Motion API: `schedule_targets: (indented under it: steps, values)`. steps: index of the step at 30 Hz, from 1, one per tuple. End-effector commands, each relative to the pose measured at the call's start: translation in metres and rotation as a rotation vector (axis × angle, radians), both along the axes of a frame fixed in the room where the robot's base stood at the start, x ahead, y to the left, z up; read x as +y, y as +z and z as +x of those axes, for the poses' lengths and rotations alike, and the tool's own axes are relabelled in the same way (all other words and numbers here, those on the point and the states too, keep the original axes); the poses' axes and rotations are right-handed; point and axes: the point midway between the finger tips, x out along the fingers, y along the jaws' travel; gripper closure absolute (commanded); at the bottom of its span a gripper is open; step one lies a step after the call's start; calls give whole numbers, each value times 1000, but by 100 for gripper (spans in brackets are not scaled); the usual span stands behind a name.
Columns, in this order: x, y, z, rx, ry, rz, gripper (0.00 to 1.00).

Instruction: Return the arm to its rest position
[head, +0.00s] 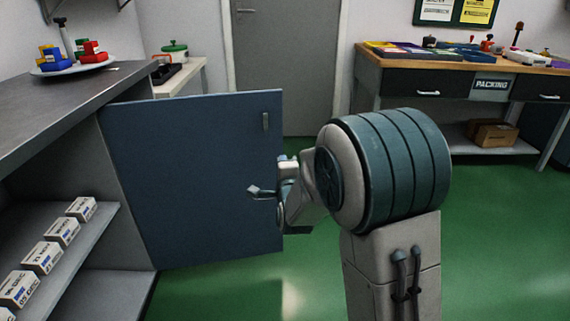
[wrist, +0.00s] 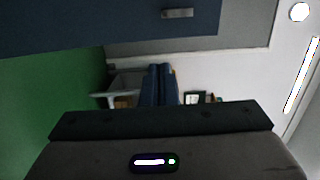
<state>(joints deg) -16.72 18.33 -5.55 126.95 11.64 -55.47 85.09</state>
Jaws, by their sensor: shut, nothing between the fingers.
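My arm reaches out in the head view with its elbow bent. My gripper (head: 256,191) is shut and empty, its tips pointing left in front of the blue cabinet door (head: 185,175). I cannot tell how close the tips are to the door's face. The door stands swung open, with a small grey handle (head: 265,121) near its upper right corner, above my gripper. In the wrist view the door (wrist: 90,25) and its handle (wrist: 177,13) cross the top.
A grey counter (head: 60,110) with a shelf (head: 75,240) of white boxes (head: 62,231) stands at left. A plate (head: 75,65) of coloured parts sits on top. The packing bench (head: 460,62) is at back right. Green floor (head: 490,240) is clear at right.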

Motion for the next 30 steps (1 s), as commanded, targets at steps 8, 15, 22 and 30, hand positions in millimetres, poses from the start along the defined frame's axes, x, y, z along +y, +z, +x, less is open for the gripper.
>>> schedule_targets:
  steps: [8, 15, 22, 30]
  values:
    - [-8, 24, -15, 52, 3, -62, 100]
    - [-21, 84, -48, 263, 69, -311, 100]
    - [-35, 133, -97, 470, 194, -577, 100]
    - [-52, 193, -172, 685, 408, -875, 100]
